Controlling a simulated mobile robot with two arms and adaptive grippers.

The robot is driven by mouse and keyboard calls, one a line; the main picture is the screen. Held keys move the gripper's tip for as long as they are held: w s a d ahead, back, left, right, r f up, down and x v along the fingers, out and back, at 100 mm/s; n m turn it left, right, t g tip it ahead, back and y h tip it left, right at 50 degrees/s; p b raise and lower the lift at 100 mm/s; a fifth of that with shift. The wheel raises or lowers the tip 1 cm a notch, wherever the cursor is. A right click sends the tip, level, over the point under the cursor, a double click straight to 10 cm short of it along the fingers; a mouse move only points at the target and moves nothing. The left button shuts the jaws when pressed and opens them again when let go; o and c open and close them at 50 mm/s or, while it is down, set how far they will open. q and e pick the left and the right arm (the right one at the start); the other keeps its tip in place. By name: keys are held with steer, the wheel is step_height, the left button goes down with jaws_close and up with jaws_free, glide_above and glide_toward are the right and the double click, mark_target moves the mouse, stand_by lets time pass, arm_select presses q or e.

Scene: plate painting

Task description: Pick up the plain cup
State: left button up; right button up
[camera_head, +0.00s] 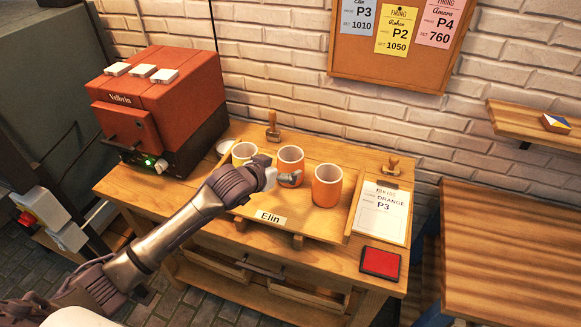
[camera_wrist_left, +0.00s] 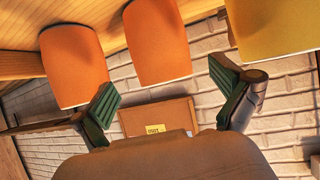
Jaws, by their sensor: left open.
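Three cups stand in a row on a wooden tray (camera_head: 250,212) labelled Elin: a yellow cup (camera_head: 244,153) at the left, an orange cup (camera_head: 290,161) in the middle and another orange cup (camera_head: 327,186) at the right. No marking shows on any of them, so I cannot tell which is the plain one. My left gripper (camera_head: 283,179) is open in front of the middle cup and hides its lower part. In the left wrist view the middle orange cup (camera_wrist_left: 156,42) lies ahead between the open fingers, with the other orange cup (camera_wrist_left: 73,68) and the yellow cup (camera_wrist_left: 275,28) either side.
A red kiln-like machine (camera_head: 160,100) stands left of the tray. Two wooden stamps (camera_head: 272,128) (camera_head: 390,166), an order card (camera_head: 382,212) and a red pad (camera_head: 380,262) lie around the tray. A brick wall (camera_head: 270,50) closes the back.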

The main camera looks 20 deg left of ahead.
arm_select(q)
steer(key=shift+x, duration=1.15)
steer(key=shift+w+f+p, duration=0.15)
steer(key=shift+p, duration=0.15)
steer(key=shift+p+x, duration=0.6)
steer(key=shift+x, duration=1.75)
steer(key=shift+f, duration=0.15)
steer(key=shift+s+a, duration=0.1)
steer(key=shift+s, duration=0.1)
steer(key=shift+c, duration=0.3)
steer(key=shift+c, duration=1.3)
steer(key=c, duration=1)
